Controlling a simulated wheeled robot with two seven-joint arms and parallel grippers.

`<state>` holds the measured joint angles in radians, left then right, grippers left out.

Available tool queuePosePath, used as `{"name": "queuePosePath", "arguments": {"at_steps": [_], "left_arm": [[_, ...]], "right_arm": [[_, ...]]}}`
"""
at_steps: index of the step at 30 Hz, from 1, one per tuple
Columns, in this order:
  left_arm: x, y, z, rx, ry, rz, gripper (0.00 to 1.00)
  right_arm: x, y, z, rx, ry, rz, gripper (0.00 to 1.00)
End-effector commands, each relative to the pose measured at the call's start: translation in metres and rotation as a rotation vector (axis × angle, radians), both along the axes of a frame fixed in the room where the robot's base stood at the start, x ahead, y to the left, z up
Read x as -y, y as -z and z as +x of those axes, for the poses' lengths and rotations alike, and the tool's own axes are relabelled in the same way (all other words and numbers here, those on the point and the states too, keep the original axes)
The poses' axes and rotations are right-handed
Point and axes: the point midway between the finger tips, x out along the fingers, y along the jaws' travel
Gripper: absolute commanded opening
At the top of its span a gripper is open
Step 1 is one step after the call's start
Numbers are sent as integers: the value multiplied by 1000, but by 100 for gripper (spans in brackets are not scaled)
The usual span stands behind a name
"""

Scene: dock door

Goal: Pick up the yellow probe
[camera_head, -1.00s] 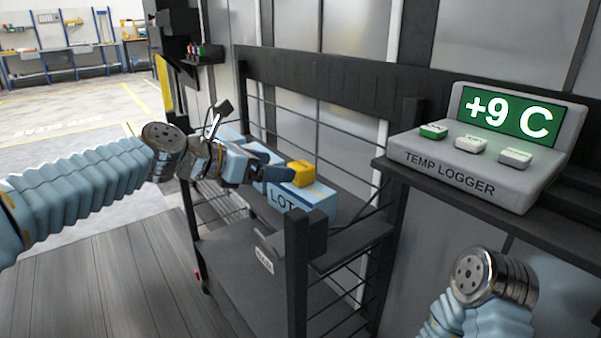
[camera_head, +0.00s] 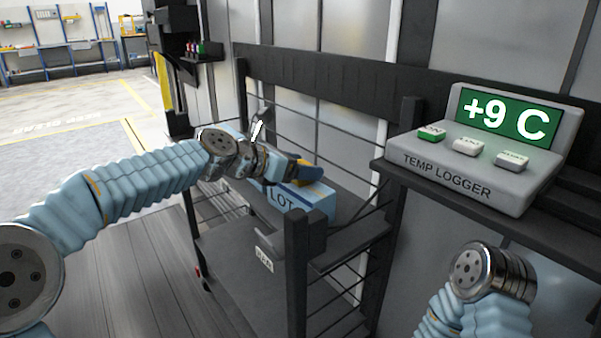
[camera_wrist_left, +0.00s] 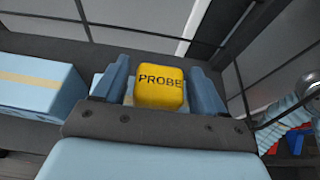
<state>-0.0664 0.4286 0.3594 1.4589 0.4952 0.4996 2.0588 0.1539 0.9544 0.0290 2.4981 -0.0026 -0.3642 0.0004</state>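The yellow probe (camera_wrist_left: 160,82), a rounded block marked PROBE, lies between the two blue fingers of my left gripper (camera_wrist_left: 161,86) in the left wrist view. Narrow gaps show on both sides, so the fingers look open around it and not clamped. In the head view my left gripper (camera_head: 303,173) is over the light-blue LOT box (camera_head: 290,201). Its finger hides most of the probe (camera_head: 313,182), which appears to be on or just above the box top. My right wrist shows at the lower right of the head view; its gripper is out of frame.
The boxes stand on a dark rack whose post (camera_head: 297,270) and rails are close to my left arm. A grey temp logger (camera_head: 462,172) reading +9 C sits on a shelf at the right. A taped blue box (camera_wrist_left: 35,85) is left of the fingers.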

Motion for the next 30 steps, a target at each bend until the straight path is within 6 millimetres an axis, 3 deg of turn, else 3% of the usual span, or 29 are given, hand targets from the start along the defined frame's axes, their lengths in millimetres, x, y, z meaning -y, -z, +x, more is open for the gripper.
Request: {"name": "queuePosePath", "arguments": {"at_steps": [1, 9, 11, 20, 25, 30], "left_arm": [[0, 0, 0, 0, 0, 0, 63], [0, 0, 0, 0, 0, 0, 23], [0, 0, 0, 0, 0, 0, 17], [0, -9, 0, 2, 1, 0, 17], [1, -35, 0, 4, 2, 1, 17], [-10, -72, -30, 8, 0, 0, 17]], "right_arm": [[0, 0, 0, 0, 0, 0, 0], [0, 0, 0, 0, 0, 0, 0], [0, 0, 0, 0, 0, 0, 0], [0, -3, 0, 0, 0, 0, 0], [0, -13, 0, 0, -1, 1, 0], [-1, -17, 0, 0, -2, 1, 0]]}}
